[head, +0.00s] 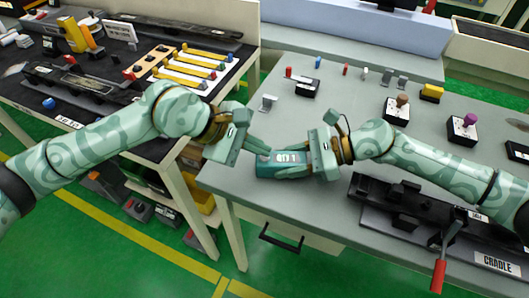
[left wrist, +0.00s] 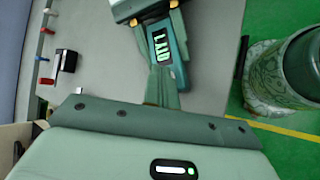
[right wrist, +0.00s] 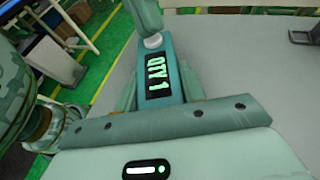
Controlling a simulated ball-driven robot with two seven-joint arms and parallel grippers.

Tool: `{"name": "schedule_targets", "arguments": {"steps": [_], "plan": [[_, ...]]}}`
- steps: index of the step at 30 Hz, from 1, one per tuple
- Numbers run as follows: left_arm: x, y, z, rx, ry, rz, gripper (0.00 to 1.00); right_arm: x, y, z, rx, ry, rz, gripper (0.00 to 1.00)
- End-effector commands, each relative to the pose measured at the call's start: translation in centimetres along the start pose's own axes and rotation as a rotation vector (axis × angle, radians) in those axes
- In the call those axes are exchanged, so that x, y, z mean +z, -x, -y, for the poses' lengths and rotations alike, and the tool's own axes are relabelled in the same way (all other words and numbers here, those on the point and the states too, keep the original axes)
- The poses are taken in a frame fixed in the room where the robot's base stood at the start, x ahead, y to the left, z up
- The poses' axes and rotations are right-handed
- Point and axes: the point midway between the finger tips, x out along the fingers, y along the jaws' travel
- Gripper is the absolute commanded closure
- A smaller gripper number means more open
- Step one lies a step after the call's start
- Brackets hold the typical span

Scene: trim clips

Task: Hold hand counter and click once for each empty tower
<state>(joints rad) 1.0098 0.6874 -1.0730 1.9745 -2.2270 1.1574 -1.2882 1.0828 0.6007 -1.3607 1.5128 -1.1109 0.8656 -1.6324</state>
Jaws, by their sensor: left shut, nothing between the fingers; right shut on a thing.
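The hand counter (head: 285,163) is a teal box whose lit display reads QTY 1. It is at the near left edge of the grey table. My right gripper (head: 302,167) is shut on its right end. The counter's pale round button (right wrist: 153,41) shows at the far end in the right wrist view. My left gripper (head: 262,151) is shut and empty, its fingertips at that button. They look to touch it, but I cannot tell if it is pressed. The left wrist view also shows the counter's display (left wrist: 167,50). I cannot make out which things are the towers.
A black cradle fixture (head: 405,205) with a red-handled lever lies at the near right.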

Motion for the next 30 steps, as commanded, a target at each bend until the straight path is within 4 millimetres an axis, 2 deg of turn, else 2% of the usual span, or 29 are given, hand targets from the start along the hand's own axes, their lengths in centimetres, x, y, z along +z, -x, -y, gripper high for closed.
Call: {"name": "schedule_targets", "arguments": {"steps": [9, 20, 30], "plan": [[0.7, 1.1, -0.8, 0.0, 0.0, 0.0, 1.0, 0.1, 0.0, 0.0, 0.0, 0.0, 0.001, 0.85], [0.9, 1.3, -0.9, 0.0, 0.0, 0.0, 1.0, 0.0, 0.0, 0.0, 0.0, 0.0, 0.001, 0.85], [2.5, 3.4, -2.5, 0.001, -0.001, -0.001, 1.0, 0.0, 0.0, 0.0, 0.0, 0.0, 0.001, 0.85]]}}
